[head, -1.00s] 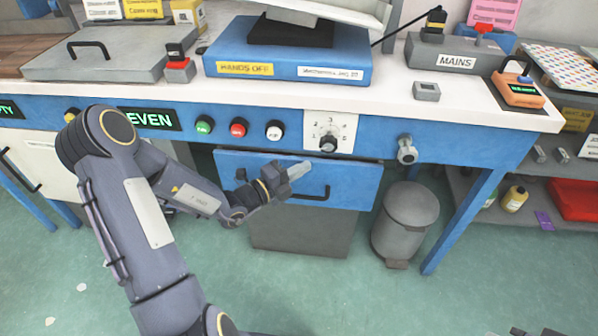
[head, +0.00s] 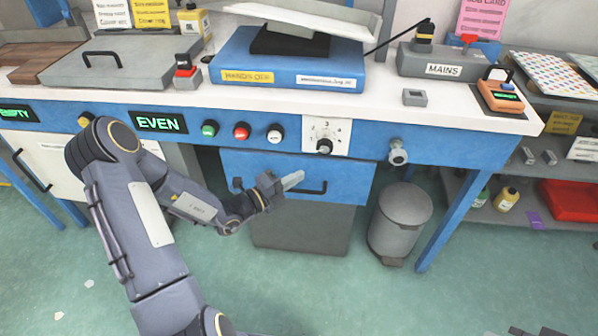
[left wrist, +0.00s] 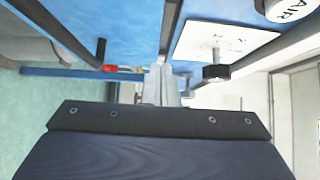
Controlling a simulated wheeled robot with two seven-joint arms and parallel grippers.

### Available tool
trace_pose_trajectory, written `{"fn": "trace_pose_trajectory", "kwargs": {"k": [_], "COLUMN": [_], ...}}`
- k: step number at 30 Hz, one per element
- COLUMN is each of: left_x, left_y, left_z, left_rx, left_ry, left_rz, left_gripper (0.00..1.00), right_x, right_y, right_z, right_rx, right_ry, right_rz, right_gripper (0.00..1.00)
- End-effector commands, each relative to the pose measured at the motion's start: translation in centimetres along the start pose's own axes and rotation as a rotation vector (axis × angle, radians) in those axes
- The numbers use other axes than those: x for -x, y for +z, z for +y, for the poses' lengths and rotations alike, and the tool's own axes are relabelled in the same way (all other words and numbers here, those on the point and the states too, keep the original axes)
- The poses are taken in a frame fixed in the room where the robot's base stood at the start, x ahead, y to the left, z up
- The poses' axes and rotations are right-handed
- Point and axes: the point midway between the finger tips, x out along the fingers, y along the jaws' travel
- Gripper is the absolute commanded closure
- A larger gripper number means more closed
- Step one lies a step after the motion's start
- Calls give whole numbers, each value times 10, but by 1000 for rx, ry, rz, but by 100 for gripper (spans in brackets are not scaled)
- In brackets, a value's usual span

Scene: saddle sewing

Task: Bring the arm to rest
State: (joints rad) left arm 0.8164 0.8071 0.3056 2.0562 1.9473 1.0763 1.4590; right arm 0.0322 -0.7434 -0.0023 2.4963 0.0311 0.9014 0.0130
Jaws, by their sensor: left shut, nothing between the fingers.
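My left gripper (head: 292,181) is shut and empty in the head view. It is in front of the blue drawer (head: 345,168), close to the left end of the drawer's dark handle (head: 310,191); I cannot tell whether it touches. In the left wrist view my gripper fingers (left wrist: 161,84) are together, with the bench's blue front around them. Only a small dark part at the bottom right edge of the head view may belong to my right arm; the right gripper does not show.
The bench front carries a row of buttons (head: 241,131), a dial (head: 324,146) and a grey knob (head: 397,152). A grey bin (head: 399,222) stands on the floor right of the drawer. A blue bench leg (head: 462,215) is further right. The green floor in front is mostly clear.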

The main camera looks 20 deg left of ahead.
Motion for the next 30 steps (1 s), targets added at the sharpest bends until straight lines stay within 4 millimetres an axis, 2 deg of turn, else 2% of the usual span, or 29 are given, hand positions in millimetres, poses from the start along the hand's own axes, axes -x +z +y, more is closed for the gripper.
{"fn": "trace_pose_trajectory", "kwargs": {"k": [1, 6, 13, 18, 23, 25, 28, 30], "left_x": [12, 45, 79, 87, 87, 85, 79, 76], "left_y": [2, 1, 0, -1, -1, -6, -27, -54], "left_z": [-1, -1, 0, 0, 0, -6, -29, -53], "left_rx": [1, 0, -1, 0, -3, -41, -217, -433], "left_ry": [2, 2, 1, 1, 0, 0, -5, -17], "left_rz": [-6, -5, -2, 0, 3, 29, 143, 279], "left_gripper": [100, 100, 100, 100, 100, 100, 100, 100], "right_x": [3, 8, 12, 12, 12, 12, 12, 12], "right_y": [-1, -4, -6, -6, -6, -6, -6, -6], "right_z": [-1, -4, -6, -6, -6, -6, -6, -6], "right_rx": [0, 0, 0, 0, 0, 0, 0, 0], "right_ry": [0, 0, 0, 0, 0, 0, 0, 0], "right_rz": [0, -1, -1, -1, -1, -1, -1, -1], "right_gripper": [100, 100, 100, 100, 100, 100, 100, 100]}}
